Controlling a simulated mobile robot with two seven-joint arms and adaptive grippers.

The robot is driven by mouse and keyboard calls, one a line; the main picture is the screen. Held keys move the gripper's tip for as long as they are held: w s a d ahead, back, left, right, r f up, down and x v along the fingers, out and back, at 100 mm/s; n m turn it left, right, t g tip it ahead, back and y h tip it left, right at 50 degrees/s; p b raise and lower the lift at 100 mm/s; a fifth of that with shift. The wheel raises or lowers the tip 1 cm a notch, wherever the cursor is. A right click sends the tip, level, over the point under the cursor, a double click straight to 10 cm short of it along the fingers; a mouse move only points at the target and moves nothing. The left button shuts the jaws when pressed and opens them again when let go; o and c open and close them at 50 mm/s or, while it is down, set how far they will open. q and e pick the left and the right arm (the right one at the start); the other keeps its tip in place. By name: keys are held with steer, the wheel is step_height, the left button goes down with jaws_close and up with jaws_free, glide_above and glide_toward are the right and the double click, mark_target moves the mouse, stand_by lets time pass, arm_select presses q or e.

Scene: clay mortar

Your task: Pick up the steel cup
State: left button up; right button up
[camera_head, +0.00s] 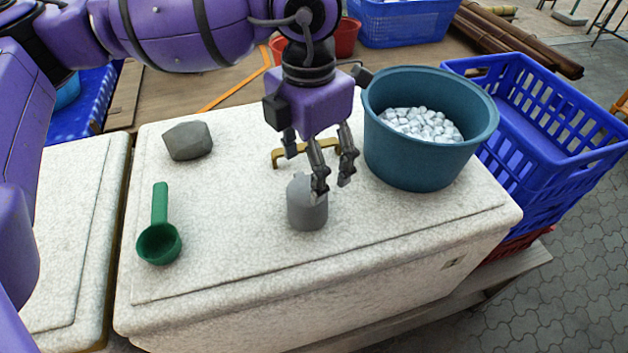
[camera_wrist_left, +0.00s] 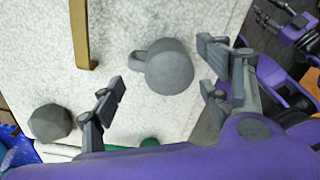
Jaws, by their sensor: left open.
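The steel cup (camera_head: 307,214) is a plain grey cup standing on the white speckled box lid (camera_head: 235,225). In the left wrist view, the cup (camera_wrist_left: 170,72) shows a handle on its left side and lies between my fingers. My left gripper (camera_head: 333,184) is open and points down over the cup; one finger hides part of the cup's top right. The left gripper's fingers (camera_wrist_left: 163,80) stand apart on either side of the cup in the left wrist view, with nothing held. My right gripper (camera_wrist_left: 283,22) shows only at the top right of that view, its jaw state unclear.
A teal tub (camera_head: 398,165) of white chunks stands right of my gripper. A brass handle (camera_head: 290,154) lies behind the cup. A green scoop (camera_head: 159,225) and grey stone (camera_head: 188,140) are at left. Blue crates (camera_head: 545,150) stand beyond the right edge. The lid's front is clear.

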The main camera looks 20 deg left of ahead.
mark_target(307, 189)
arm_select(q)
steer(key=shift+s+f, duration=0.2)
steer(key=shift+f, duration=0.25)
steer(key=shift+s+f, duration=0.4)
steer(key=shift+f, duration=0.25)
steer(key=shift+s+f, duration=0.35)
steer(key=shift+f, duration=0.25)
step_height(307, 189, down, 3)
steer(key=shift+r+p, duration=0.15)
steer(key=shift+p, duration=0.15)
steer(key=shift+f, duration=0.6)
steer(key=c, duration=1.2)
arm_select(e)
steer(key=shift+s+r, duration=0.25)
steer(key=shift+s, duration=0.3)
